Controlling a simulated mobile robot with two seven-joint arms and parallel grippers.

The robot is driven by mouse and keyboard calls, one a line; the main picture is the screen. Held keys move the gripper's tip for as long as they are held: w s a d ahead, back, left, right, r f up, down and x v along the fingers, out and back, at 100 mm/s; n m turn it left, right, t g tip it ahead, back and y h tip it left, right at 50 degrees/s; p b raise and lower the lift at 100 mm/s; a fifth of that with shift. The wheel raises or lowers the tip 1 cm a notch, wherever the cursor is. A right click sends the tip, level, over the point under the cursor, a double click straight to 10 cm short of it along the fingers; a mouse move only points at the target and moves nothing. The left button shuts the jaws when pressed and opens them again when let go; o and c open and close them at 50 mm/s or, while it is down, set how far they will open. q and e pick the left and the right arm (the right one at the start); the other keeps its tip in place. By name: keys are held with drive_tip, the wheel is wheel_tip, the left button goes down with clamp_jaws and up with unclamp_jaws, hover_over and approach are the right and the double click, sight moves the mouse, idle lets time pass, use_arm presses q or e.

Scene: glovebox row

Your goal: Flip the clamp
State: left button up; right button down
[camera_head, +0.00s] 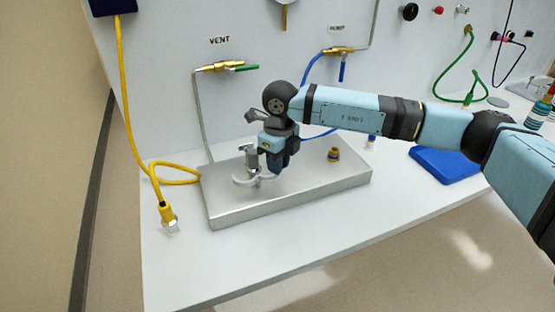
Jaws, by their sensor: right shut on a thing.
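The clamp (250,161) is a small grey metal piece with pale curved parts near its foot. It stands upright on the left half of a silver metal plate block (300,195). My right arm reaches in from the right, and my right gripper (277,163) points down at the clamp's right side. The gripper is shut on part of the clamp; its fingers hide the exact contact. My left gripper is out of view.
A brass fitting (334,155) stands on the block's right part. A yellow cable with a connector (168,215) lies left of the block. A blue mat (445,164) lies to the right. VENT (222,67) and PUMP valves (338,50) project from the wall. The white bench front is clear.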

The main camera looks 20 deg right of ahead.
drive_tip(key=shift+s+m, duration=0.15)
drive_tip(key=shift+m, duration=0.25)
drive_tip(key=c, duration=1.1)
unclamp_jaws()
drive_tip(key=shift+o, duration=0.2)
wheel_tip(320, 180, up, 14)
drive_tip(key=shift+d, duration=0.2)
drive_tip(key=shift+f, duration=0.15)
